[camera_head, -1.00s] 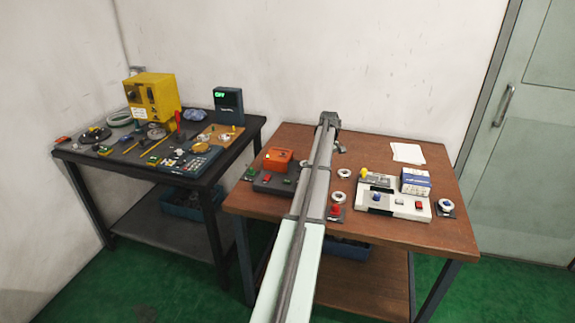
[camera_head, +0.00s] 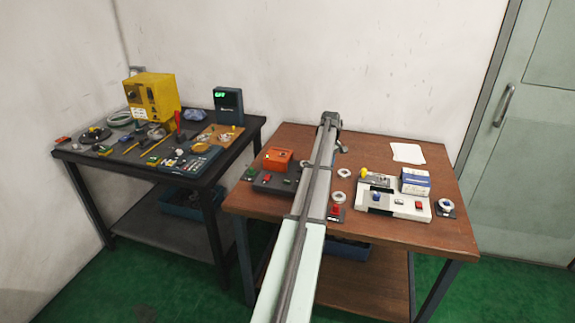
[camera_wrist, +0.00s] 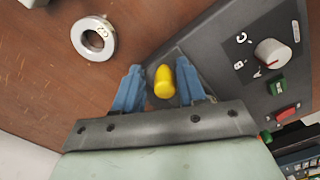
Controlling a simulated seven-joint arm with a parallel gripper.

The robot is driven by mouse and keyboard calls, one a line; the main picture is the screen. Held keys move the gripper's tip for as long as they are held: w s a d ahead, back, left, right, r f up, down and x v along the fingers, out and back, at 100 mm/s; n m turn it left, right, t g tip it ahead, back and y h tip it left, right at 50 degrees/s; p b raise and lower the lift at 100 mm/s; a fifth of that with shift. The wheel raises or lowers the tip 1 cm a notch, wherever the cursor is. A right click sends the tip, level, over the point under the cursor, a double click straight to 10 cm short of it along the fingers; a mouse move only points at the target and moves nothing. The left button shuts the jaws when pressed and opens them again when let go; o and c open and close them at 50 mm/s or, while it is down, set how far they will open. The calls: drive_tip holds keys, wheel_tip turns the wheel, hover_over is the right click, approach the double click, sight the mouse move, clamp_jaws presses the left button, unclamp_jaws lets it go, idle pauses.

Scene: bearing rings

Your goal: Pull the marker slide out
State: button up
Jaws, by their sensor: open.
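A yellow rounded knob (camera_wrist: 164,82) sits at the end of the dark grey control box (camera_wrist: 229,72) in the wrist view. It may be the handle of the marker slide; the frames do not settle this. My gripper (camera_wrist: 160,70) is open, with one blue finger on each side of the knob. I cannot tell whether either finger touches it. In the head view my arm hides this knob, and the dark box (camera_head: 270,183) shows left of the arm.
The box carries a white dial (camera_wrist: 272,53), a green switch (camera_wrist: 278,88) and a red switch (camera_wrist: 286,113). A metal ring (camera_wrist: 78,36) lies on the wooden table. An orange box (camera_head: 277,158) stands left of my arm; a white panel (camera_head: 402,207) stands right.

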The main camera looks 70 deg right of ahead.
drive_tip(key=shift+r, duration=0.15)
drive_tip(key=shift+w+r, duration=0.1)
drive_tip(key=shift+r, duration=3.25)
